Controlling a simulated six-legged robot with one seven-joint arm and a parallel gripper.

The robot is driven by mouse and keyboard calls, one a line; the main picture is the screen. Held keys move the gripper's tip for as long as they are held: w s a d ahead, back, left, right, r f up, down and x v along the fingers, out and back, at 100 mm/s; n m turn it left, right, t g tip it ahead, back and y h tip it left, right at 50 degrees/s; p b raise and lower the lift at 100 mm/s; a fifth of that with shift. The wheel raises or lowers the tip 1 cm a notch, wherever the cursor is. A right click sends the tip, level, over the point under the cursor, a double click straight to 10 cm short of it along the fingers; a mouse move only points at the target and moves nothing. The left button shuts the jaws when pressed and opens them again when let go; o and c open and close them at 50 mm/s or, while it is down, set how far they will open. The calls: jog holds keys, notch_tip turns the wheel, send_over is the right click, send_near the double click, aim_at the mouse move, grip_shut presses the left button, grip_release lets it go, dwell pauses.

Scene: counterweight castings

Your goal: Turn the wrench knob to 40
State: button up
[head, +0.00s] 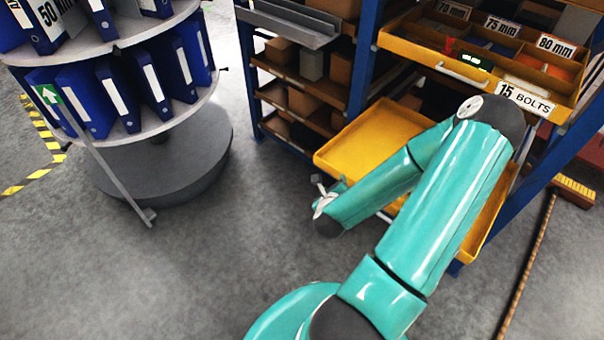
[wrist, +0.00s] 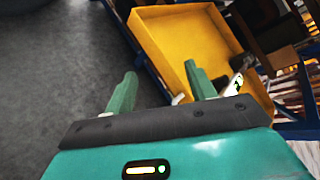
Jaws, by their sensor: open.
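My gripper (wrist: 160,82) is open in the wrist view, with its two green fingers apart and nothing between them. In the head view my gripper (head: 324,190) is small, left of the lower yellow drawer (head: 345,130) and above the floor. A small dark device with a lit green display (head: 476,62) lies in the upper yellow drawer (head: 440,60), with a red piece (head: 449,45) beside it. It may be the wrench, but I cannot make out a knob or read a setting. My gripper is well apart from it.
Blue shelving (head: 362,60) holds brown boxes. A round rack of blue binders (head: 85,95) stands left. A broom (head: 572,190) leans right. Floor between is clear.

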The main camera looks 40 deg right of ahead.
jog(key=w+a+r+n+y, duration=0.4)
jog(key=w+a+r+n, duration=0.1)
jog(key=n, duration=0.7)
jog(key=shift+w+a+n+t+y, duration=0.4)
jog(key=shift+w+a, duration=0.4)
jog(key=shift+a, duration=0.2)
